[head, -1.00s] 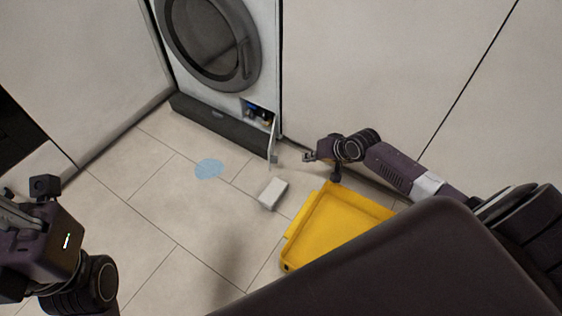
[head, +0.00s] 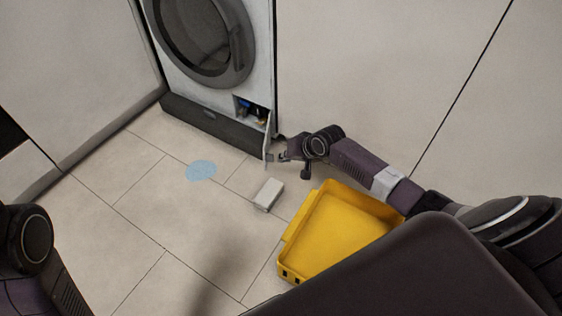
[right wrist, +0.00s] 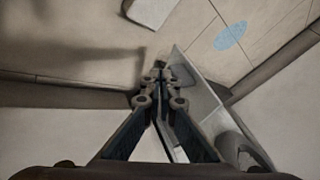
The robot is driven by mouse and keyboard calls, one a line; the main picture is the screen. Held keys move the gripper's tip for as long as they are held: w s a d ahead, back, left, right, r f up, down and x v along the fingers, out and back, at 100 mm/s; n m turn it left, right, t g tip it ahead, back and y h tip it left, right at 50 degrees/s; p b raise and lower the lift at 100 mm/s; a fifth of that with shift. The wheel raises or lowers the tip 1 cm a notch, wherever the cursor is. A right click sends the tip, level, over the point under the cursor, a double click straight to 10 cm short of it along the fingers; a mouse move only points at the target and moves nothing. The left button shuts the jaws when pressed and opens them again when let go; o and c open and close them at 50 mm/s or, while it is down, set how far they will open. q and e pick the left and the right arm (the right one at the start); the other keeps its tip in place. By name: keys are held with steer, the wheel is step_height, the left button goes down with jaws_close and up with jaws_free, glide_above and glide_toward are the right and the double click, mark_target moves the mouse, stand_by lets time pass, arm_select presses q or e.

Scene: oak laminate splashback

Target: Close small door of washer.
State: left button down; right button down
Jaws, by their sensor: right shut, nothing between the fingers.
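The white washer (head: 200,83) stands at the top of the head view, with its round grey main door shut. Its small door (head: 267,140) at the lower right corner is open and juts out toward me, baring the compartment (head: 250,111) behind it. My right gripper (head: 283,156) is shut and empty, just right of the small door's outer side, touching or very near it. In the right wrist view the closed fingertips (right wrist: 160,80) meet beside the pale door panel (right wrist: 196,95). Of my left arm only part shows at the lower left; its fingers are out of view.
A yellow tray (head: 287,240) lies on the floor below my right arm. A small white block (head: 268,194) and a flat blue patch (head: 201,170) are on the tiles before the washer. White panels stand on both sides; the floor at left is clear.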

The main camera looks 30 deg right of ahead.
steer(key=shift+w+a, duration=0.2)
steer(key=shift+a, duration=0.2)
